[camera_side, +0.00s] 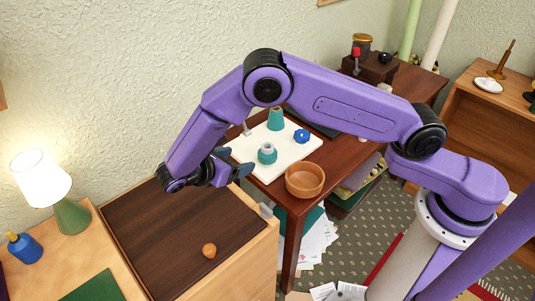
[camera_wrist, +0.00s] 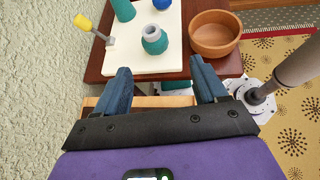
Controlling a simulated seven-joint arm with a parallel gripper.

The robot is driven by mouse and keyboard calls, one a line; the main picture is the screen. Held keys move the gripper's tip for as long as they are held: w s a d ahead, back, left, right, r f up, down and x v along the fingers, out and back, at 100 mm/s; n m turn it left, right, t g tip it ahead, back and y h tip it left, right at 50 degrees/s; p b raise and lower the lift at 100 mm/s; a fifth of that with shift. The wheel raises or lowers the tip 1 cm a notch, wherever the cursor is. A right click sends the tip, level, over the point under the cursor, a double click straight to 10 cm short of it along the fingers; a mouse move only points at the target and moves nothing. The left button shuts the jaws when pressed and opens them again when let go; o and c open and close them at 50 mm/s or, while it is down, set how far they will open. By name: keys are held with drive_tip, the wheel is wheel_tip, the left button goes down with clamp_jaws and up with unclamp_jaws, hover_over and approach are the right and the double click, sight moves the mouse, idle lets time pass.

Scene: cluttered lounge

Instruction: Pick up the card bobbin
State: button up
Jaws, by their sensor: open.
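I cannot tell for certain which thing is the card bobbin. A round teal piece with a pale grey ring-shaped top (camera_side: 267,153) stands near the front of a white board (camera_side: 243,152); the wrist view shows it too (camera_wrist: 154,40). A teal cone (camera_side: 276,119) and a blue knob-like piece (camera_side: 302,136) stand behind it. My gripper (camera_side: 234,161) is open and empty, near the board's front left edge. In the wrist view my gripper's spread fingers (camera_wrist: 160,68) point toward the board, with the grey-topped piece ahead between their lines.
A terracotta bowl (camera_side: 305,180) stands right of the board on the dark red table (camera_side: 296,207). A yellow-handled tool (camera_wrist: 84,23) is at the board's left edge.

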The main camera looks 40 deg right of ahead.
drive_tip(key=n+h, duration=0.1)
drive_tip(key=h, duration=0.1)
approach(264, 152)
drive_tip(key=x, duration=1.2)
drive_tip(key=shift+w, duration=0.1)
drive_tip(key=c, duration=1)
